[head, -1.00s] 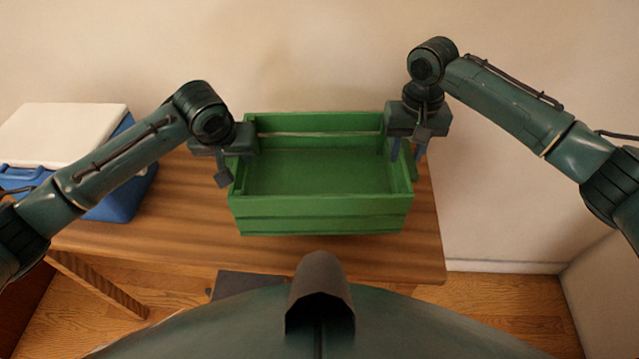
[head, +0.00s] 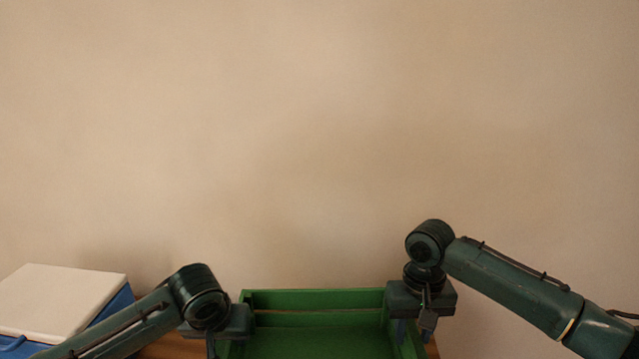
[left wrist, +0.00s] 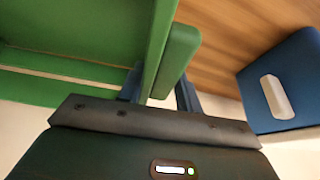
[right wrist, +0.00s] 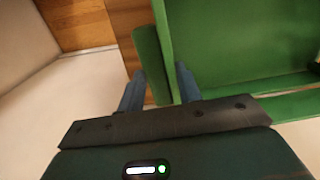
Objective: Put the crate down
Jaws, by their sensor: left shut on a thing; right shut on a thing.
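The green wooden crate (head: 318,298) is at the bottom of the head view, its near part cut off; the visible inside is empty. My left gripper (head: 222,345) is shut on its left end wall; the left wrist view shows the fingers (left wrist: 160,88) on both sides of the crate's wall (left wrist: 182,55). My right gripper (head: 412,335) is shut on the right end wall; the right wrist view shows its fingers (right wrist: 160,88) either side of the crate's wall (right wrist: 152,60). I cannot tell whether the crate's base touches the table.
A brown wooden table (left wrist: 225,40) shows beside the crate, and also in the right wrist view (right wrist: 78,22). A blue cooler with a white lid (head: 62,300) stands left of my left arm. A bare beige wall (head: 320,130) rises behind the crate.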

